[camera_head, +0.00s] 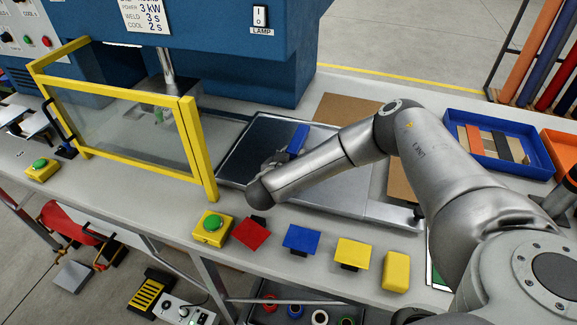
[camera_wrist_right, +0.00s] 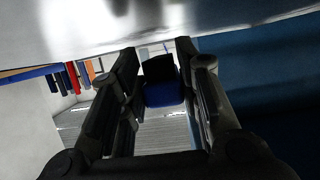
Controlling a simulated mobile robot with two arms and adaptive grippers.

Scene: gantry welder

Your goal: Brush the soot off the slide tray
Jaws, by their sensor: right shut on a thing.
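The slide tray (camera_head: 345,192) is a flat metal plate with a raised rim, lying on the bench in front of the blue machine. Its left and back part looks darker, but I cannot tell soot from shadow or reflection. My right arm reaches over the tray from the right. My right gripper (camera_head: 280,156) is low over the tray's left half, shut on a blue-handled brush (camera_head: 298,138). In the right wrist view the brush (camera_wrist_right: 163,93) shows as a blue and black block between the fingers. Its bristles are hidden, and I cannot tell whether they touch the tray. My left gripper is out of view.
A yellow-framed clear guard (camera_head: 188,140) stands left of the tray. A green button box (camera_head: 212,227) and red, blue and yellow plates (camera_head: 301,239) line the front edge. A blue bin (camera_head: 500,165) with strips stands at right.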

